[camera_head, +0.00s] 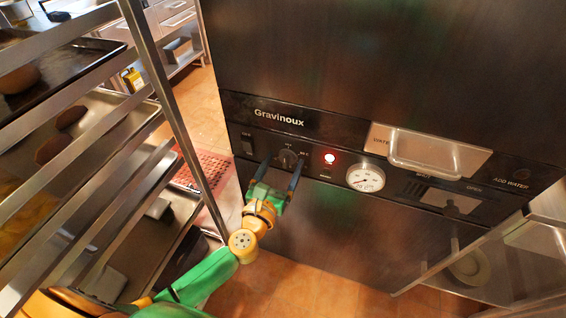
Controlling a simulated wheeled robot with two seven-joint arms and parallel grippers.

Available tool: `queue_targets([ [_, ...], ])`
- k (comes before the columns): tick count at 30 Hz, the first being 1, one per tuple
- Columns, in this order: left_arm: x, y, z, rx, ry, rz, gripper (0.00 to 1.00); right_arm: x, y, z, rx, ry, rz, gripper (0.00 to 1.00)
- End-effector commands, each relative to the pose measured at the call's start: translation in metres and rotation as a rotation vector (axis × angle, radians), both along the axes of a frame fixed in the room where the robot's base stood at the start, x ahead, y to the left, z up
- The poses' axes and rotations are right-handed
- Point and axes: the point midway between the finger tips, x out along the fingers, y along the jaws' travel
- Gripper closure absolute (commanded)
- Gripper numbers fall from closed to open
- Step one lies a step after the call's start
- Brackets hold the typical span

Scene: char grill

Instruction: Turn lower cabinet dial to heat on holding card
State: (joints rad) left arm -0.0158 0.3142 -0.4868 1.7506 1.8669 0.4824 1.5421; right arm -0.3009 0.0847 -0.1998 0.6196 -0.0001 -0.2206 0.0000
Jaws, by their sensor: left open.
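The dark holding cabinet (330,250) stands ahead, with a black control panel marked "Gravinoux". A round black dial (288,159) sits on the panel, left of a lit red lamp (330,158). A white round gauge (365,178) is right of the lamp. My left gripper (278,172) is open at the panel, its dark fingers on either side of the dial, just below it. I cannot tell whether the fingers touch the dial. No card shows clearly. My right gripper is not in view.
A metal rack (165,100) with trays stands close on the left, beside my left arm. A silver water drawer handle (424,152) juts from the panel at right. A metal shelf (535,240) is at the lower right. Orange tiled floor (300,290) shows below.

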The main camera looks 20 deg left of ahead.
Motion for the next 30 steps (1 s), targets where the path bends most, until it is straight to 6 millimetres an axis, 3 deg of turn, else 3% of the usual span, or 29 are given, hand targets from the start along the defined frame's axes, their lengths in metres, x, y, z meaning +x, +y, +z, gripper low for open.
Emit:
queue_targets([
  [5, 0.0, 0.0, 0.0, 0.001, 0.001, -0.001, 0.18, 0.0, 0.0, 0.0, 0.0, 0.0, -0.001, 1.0],
  [12, 0.0, 0.0, 0.0, 0.002, 0.0, -0.001, 0.8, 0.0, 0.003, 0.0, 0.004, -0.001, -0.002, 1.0],
  [14, 0.0, 0.0, 0.0, 0.002, 0.0, -0.001, 0.96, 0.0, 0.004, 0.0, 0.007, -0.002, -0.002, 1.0],
  [15, 0.0, 0.0, 0.0, 0.002, 0.0, -0.001, 1.0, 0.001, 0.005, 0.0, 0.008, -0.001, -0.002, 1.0],
  [23, 0.0, 0.0, 0.0, 0.036, 0.0, -0.001, 1.0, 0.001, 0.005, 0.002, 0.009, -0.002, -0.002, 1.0],
  [30, 0.0, -0.001, 0.001, 0.18, -0.004, 0.0, 1.0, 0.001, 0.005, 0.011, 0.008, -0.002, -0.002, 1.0],
])
